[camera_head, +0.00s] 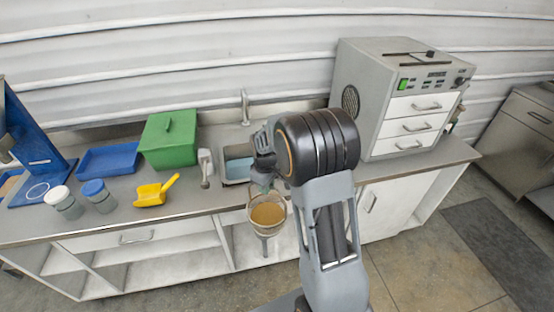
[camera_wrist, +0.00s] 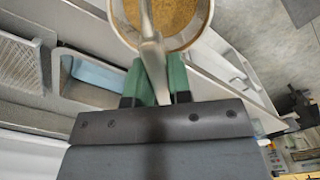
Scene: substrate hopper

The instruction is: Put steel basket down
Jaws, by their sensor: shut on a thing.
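The steel basket (camera_head: 284,210) hangs from my gripper (camera_head: 266,182) in front of the counter's front edge, above the floor. It is round with a pale rim and holds brown, grainy material. In the wrist view the basket (camera_wrist: 123,27) is at the top, partly cut off by the frame. Its flat metal handle runs between the green fingers of my gripper (camera_wrist: 155,82), which is shut on it. My arm hides part of the counter behind.
The counter (camera_head: 215,199) carries a sink with a blue basin (camera_head: 238,168), a yellow scoop (camera_head: 154,191), a green box (camera_head: 169,140), a blue tray (camera_head: 108,159), two lidded jars and a grey drawer machine (camera_head: 395,75). Bare counter lies along the front edge.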

